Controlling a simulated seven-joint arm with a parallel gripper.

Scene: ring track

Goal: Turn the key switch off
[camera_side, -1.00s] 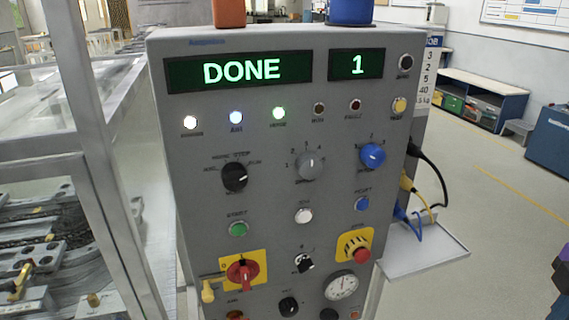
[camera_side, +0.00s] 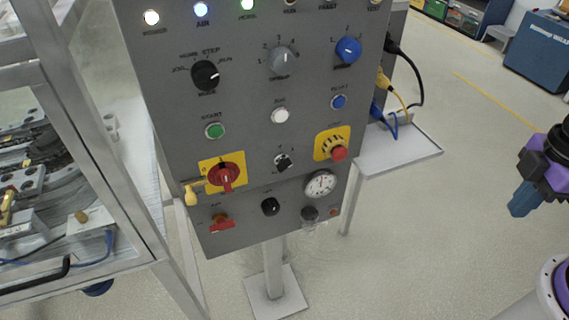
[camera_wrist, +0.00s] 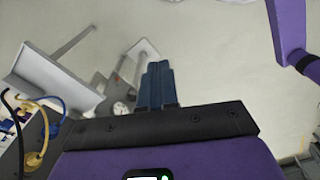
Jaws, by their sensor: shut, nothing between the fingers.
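The key switch (camera_side: 283,162) is a small black and silver switch low in the middle of the grey control panel (camera_side: 250,110). It sits between the red rotary switch and the red emergency button, and its exact angle is too small to read surely. My gripper (camera_side: 520,203) is at the right of the side view, well away from the panel, with its blue fingers pointing down and left. The fingers (camera_wrist: 157,85) are together and empty in the wrist view. The key switch cannot be made out there.
A red rotary switch (camera_side: 225,177) with a yellow padlock (camera_side: 191,194) is left of the key switch. A red emergency button (camera_side: 338,153) is to its right, above a gauge (camera_side: 320,184). A side shelf (camera_side: 400,150) and cables (camera_side: 407,108) stick out right. Open floor separates gripper and panel.

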